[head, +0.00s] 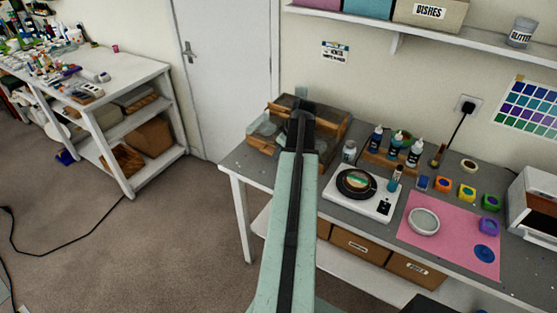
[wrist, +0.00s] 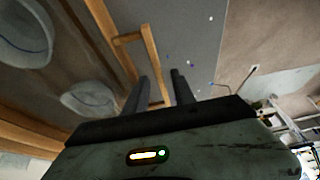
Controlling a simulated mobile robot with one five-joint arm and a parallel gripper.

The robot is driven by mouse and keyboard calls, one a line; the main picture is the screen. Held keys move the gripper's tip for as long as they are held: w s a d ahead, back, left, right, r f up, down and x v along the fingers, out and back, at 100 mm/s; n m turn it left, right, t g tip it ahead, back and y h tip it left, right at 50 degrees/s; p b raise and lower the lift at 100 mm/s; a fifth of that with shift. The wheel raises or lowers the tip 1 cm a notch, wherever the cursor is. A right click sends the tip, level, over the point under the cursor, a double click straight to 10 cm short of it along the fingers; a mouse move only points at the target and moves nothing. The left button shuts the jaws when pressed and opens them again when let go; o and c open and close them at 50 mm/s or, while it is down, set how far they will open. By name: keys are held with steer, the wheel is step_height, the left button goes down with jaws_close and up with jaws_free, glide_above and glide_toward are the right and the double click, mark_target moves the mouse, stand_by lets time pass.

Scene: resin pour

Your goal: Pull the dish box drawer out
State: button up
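A wooden box with grey, see-through parts (head: 334,120) stands at the back left of the worktable; I take it for the dish box. In the wrist view, pale round dishes (wrist: 88,99) lie at the left beside a wooden edge (wrist: 40,125). A wooden bar frame (wrist: 148,50), like a handle, rises ahead of my gripper (wrist: 160,85). My gripper's two dark fingers are apart, with part of the frame showing between them; I cannot tell whether they touch it. In the head view my gripper (head: 302,108) is over the box and hides its middle.
Right of the box stand a small jar (head: 349,151), a bottle rack (head: 397,160) and a white turntable scale (head: 385,205). A pink mat (head: 445,262) lies further right. A shelf above holds a box labelled DISHES (head: 430,13). The floor left is mostly clear.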

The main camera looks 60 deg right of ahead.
jaws_close()
stand_by(1.4)
